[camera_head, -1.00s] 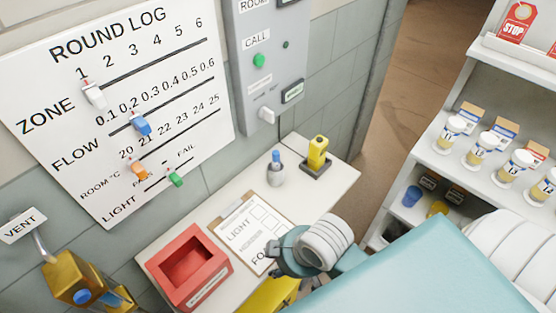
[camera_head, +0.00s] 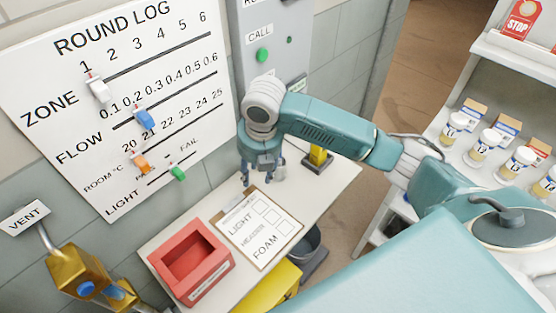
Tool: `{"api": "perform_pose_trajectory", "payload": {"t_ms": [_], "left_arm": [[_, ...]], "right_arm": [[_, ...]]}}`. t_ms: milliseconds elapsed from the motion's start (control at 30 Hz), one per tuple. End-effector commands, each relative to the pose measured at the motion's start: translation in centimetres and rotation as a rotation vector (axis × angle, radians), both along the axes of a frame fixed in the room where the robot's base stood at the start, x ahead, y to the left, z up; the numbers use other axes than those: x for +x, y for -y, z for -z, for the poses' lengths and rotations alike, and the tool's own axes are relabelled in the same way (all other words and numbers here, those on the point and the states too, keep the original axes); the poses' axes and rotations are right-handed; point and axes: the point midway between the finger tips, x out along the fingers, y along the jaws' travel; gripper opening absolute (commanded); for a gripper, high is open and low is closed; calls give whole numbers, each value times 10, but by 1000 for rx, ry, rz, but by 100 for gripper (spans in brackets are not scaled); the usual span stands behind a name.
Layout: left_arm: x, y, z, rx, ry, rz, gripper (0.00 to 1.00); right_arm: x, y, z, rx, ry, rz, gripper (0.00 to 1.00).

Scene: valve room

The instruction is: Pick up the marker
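The marker and its small grey cup, which stood on the table with a blue top showing, are now mostly or fully hidden behind my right gripper. My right gripper (camera_head: 262,180) hangs over the back of the white table (camera_head: 342,185), fingers pointing down. Its fingers look spread apart, and I see no marker between them. I cannot tell whether the right-hand finger touches the cup. My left gripper is not in view.
A clipboard (camera_head: 258,228) lies in front of the gripper, beside a red open box (camera_head: 190,262). A yellow device (camera_head: 319,156) stands just right of the gripper, partly covered by my arm. The wall board (camera_head: 120,100) is behind left; shelves (camera_head: 480,120) are at right.

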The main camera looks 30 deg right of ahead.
Motion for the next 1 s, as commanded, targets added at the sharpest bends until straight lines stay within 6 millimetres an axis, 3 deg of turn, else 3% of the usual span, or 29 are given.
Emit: {"api": "perform_pose_trajectory", "payload": {"t_ms": [33, 200, 400, 467, 733, 1000], "left_arm": [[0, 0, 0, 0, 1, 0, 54], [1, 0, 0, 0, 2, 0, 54], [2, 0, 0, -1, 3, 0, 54], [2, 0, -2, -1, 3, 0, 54], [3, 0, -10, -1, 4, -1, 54], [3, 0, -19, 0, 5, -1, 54]], "right_arm": [[14, 20, -18, -43, 3, -53, 40], [34, 65, -61, -126, -24, -221, 40], [41, 89, -86, -155, -44, -305, 40], [42, 90, -83, -156, -48, -313, 40], [47, 93, -44, -156, -48, -314, 40], [53, 94, -22, -156, -48, -314, 40]]}}
